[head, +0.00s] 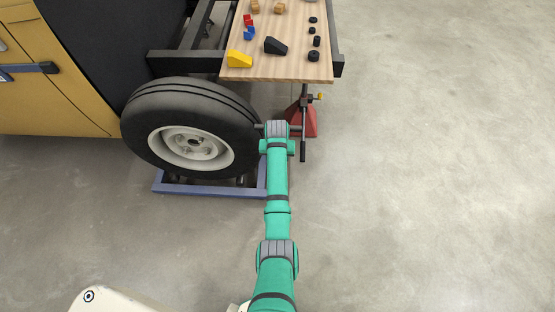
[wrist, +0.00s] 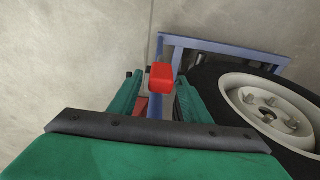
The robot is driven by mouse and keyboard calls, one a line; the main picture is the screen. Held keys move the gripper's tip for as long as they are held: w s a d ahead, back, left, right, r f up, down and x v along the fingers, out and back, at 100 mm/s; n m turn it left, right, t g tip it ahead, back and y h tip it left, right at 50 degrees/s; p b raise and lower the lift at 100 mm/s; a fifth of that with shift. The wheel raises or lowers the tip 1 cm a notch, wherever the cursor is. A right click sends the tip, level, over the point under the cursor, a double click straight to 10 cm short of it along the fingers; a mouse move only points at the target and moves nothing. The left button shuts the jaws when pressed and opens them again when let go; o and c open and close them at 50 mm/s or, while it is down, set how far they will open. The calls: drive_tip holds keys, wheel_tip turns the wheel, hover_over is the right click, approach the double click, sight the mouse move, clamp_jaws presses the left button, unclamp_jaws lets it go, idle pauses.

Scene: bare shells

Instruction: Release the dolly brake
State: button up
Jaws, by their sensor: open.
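The blue wheel dolly (head: 205,189) lies on the floor around the foot of the tyre (head: 190,128); its frame also shows in the wrist view (wrist: 235,48). A bright red block (wrist: 160,77), which looks like the end of the brake lever, shows in the wrist view beside the tyre. My gripper (wrist: 154,84) is open, with its green fingers on either side of the red block in the picture. I cannot tell whether the block is between the fingers or beyond them. In the head view my arm hides the gripper's fingers and the red block.
A wooden board (head: 280,68) with small coloured parts stands above and behind the wheel. A red jack stand (head: 311,123) with a dark upright handle is just right of my wrist. A yellow vehicle body (head: 60,95) is at the left. The floor to the right is clear.

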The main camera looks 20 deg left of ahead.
drive_tip(key=r, duration=0.3)
drive_tip(key=s+r, duration=0.1)
drive_tip(key=r, duration=0.6)
drive_tip(key=shift+s+d+r, duration=0.1)
drive_tip(key=shift+s+d, duration=0.15)
drive_tip(key=shift+s, duration=0.05)
drive_tip(key=shift+s+f, duration=0.2)
drive_tip(key=shift+f, duration=0.2)
drive_tip(key=s+d+f+m+t+y, duration=0.1)
drive_tip(key=s+d+f+t, duration=0.5)
drive_tip(key=s+f, duration=0.6)
drive_tip(key=s+d+r+m+t, duration=0.1)
drive_tip(key=s+d+r, duration=0.25)
drive_tip(key=s, duration=0.35)
drive_tip(key=s+d+r+t, duration=0.1)
drive_tip(key=s+d+r, duration=0.1)
drive_tip(key=s+d, duration=0.35)
drive_tip(key=s+d+r+t, duration=0.1)
drive_tip(key=s+r+t, duration=0.1)
drive_tip(key=s+r, duration=0.6)
drive_tip(key=s+d+r+m+t+h, duration=0.1)
drive_tip(key=s+d+r+t, duration=0.1)
drive_tip(key=s+r, duration=0.6)
wheel_tip(320, 180, up, 5)
drive_tip(key=shift+d+r+t, duration=0.15)
drive_tip(key=shift+d+t, duration=0.05)
drive_tip(key=shift+t, duration=0.6)
